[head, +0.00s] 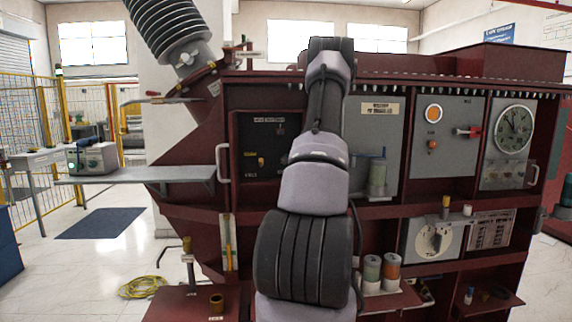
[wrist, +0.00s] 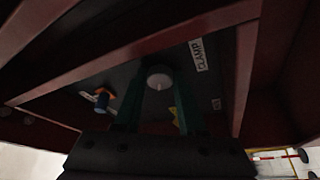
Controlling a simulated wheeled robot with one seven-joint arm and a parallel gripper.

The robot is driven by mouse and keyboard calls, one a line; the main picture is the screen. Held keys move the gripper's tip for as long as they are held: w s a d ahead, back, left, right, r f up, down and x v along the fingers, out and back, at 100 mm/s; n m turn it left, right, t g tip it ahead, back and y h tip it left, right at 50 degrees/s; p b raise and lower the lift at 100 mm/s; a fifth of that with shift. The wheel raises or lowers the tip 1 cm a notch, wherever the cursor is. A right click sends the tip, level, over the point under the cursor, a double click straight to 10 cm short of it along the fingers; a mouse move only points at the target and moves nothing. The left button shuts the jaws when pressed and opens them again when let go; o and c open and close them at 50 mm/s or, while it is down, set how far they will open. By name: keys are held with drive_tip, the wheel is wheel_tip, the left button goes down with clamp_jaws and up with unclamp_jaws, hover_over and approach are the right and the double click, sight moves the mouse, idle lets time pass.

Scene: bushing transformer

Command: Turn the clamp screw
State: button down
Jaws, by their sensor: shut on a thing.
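The clamp screw (wrist: 158,74) shows in the wrist view as a pale round head on a dark panel (wrist: 120,85), next to a white label reading "CLAMP" (wrist: 197,55). My gripper (wrist: 158,88) has its two dark green fingers on either side of the screw and is shut on it. The finger contact is dim and hard to make out. In the head view my arm stands in front of the red cabinet (head: 390,212), and the gripper and screw are hidden.
In the wrist view a blue knob with an orange part (wrist: 103,98) sits left of the screw, and red frame bars (wrist: 245,75) border the panel. In the head view a grey shelf (head: 140,175) juts out left, and jars (head: 381,272) stand on a lower ledge.

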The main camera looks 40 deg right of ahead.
drive_tip(key=n+g, duration=0.1)
drive_tip(key=n, duration=0.2)
drive_tip(key=n+g+y, duration=0.1)
drive_tip(key=n, duration=0.2)
drive_tip(key=shift+r+n, duration=0.2)
drive_tip(key=shift+n, duration=0.1)
drive_tip(key=n+g, duration=0.1)
drive_tip(key=n, duration=0.1)
drive_tip(key=n+g, duration=0.1)
drive_tip(key=n, duration=0.2)
drive_tip(key=shift+r+g, duration=0.1)
drive_tip(key=shift+g, duration=0.2)
drive_tip(key=c, duration=0.5)
unclamp_jaws()
drive_tip(key=v, duration=1)
drive_tip(key=shift+s+a+r, duration=0.1)
drive_tip(key=shift+s+a, duration=0.05)
drive_tip(key=shift+s, duration=0.2)
